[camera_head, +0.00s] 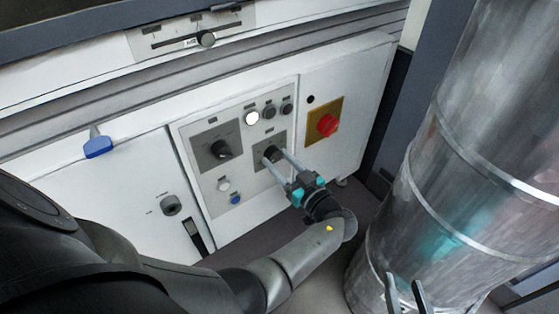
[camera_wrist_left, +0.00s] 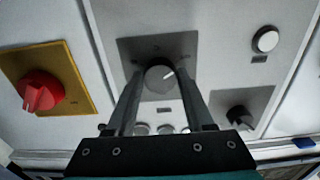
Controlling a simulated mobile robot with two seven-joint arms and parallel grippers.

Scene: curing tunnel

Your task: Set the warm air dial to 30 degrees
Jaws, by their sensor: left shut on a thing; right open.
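A round dark dial (camera_head: 271,153) sits on a grey plate on the white control panel. My left gripper (camera_head: 276,157) is shut on it, one finger on each side. Lettering is too small to read, so I cannot tell which is labelled warm air. My right gripper (camera_head: 405,296) is open at the bottom edge.
A red rotary switch (camera_head: 327,125) on a yellow plate is right of the dial. A lit white button (camera_head: 252,118) and dark buttons are above it. A large metal cylinder (camera_head: 470,150) stands at the right. A slider scale (camera_head: 205,39) is at the top.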

